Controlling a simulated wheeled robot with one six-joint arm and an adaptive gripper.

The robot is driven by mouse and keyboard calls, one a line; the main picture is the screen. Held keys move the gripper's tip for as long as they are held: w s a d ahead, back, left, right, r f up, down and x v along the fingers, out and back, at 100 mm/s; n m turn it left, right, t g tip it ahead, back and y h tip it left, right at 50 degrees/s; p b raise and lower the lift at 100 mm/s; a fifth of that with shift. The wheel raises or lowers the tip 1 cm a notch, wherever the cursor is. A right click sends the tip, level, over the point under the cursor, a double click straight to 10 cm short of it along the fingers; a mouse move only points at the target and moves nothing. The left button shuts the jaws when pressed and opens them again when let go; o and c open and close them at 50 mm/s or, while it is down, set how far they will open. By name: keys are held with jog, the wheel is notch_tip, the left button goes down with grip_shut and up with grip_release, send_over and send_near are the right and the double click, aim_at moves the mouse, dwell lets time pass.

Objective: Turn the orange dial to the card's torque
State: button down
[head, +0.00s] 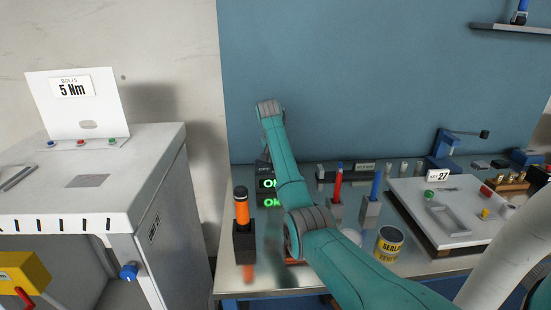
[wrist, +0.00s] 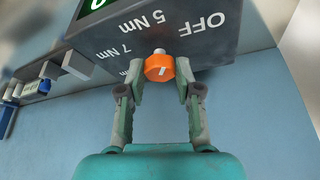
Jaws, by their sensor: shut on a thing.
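The orange dial (wrist: 159,68) sits on the dark face of a box (wrist: 215,35) in the wrist view. My gripper (wrist: 160,78) is shut on the dial, one finger on each side. The labels appear inverted: OFF, 5 Nm, 7 Nm and another Nm mark partly hidden by my finger. The dial has a short white mark; I cannot tell which label it points to. The white card (head: 72,87) in the head view reads BOLTS 5 Nm. In the head view my arm hides the dial and my gripper.
A green OK display (head: 267,184) shows beside my arm. An orange-handled tool (head: 241,210) stands in a black holder on the bench. A yellow SEALANT can (head: 389,245) and red and blue tools stand to the right. A white cabinet (head: 100,185) is at left.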

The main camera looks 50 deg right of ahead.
jog(key=n+t+y, duration=0.1)
jog(key=n, duration=0.2)
jog(key=n+t, duration=0.1)
jog(key=n, duration=0.2)
jog(key=shift+s+d+n+y, duration=0.2)
jog(key=shift+n+y, duration=0.1)
jog(key=shift+y, duration=0.1)
dwell(0.4)
jog(key=c, duration=0.8)
grip_release()
jog(key=v, duration=1.2)
